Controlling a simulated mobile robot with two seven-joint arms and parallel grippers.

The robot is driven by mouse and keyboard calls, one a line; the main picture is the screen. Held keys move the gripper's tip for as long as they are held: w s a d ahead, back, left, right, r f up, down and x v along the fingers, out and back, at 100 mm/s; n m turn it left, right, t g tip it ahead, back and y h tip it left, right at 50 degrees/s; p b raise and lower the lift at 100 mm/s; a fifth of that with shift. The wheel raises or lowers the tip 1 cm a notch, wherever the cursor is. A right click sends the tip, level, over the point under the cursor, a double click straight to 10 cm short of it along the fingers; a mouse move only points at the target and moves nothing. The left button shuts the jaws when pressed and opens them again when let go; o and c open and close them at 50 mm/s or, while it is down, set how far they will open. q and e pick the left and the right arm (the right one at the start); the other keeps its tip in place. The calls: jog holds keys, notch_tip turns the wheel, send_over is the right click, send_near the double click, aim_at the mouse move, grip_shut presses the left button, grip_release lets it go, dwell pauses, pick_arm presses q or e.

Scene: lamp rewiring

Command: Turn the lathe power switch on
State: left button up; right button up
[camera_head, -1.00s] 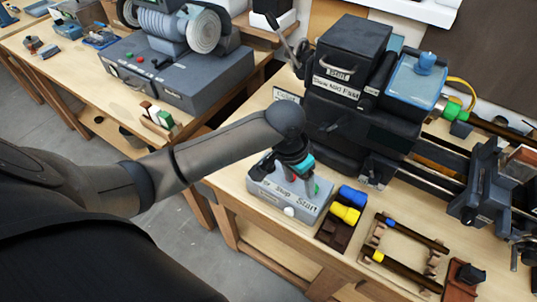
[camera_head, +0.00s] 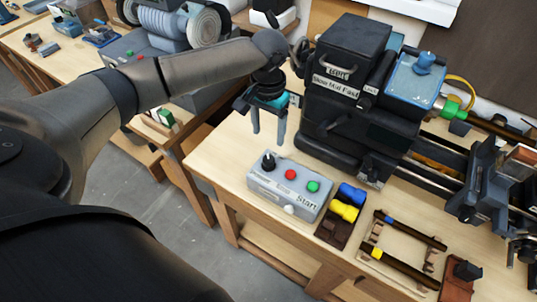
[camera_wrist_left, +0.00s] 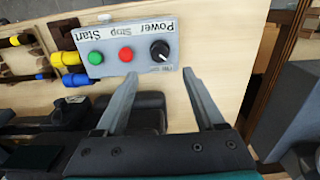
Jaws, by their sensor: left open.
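The grey control box (camera_head: 262,183) sits on the wooden bench in front of the lathe (camera_head: 345,90). Its power switch is a black knob (camera_head: 268,161) at the left end, beside a red stop button (camera_head: 290,174) and a green start button (camera_head: 313,187). In the left wrist view the knob (camera_wrist_left: 160,50) has a white pointer line. My left gripper (camera_head: 268,137) is open and empty, with its fingers pointing down, apart from the knob. In the left wrist view the fingertips (camera_wrist_left: 160,73) lie either side of the knob's line. My right gripper is not in view.
Blue and yellow cylinders (camera_head: 345,211) in a dark holder stand right of the box. A wooden rack with dark rods (camera_head: 400,268) lies further right. Bare bench top (camera_head: 215,160) lies left of the box. Another bench with a grey machine stands at upper left.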

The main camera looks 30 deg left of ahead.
aim_at(268, 159)
pick_arm(q)
notch_tip(268, 159, down, 10)
jog(key=shift+b, duration=0.4)
grip_shut()
dwell(0.4)
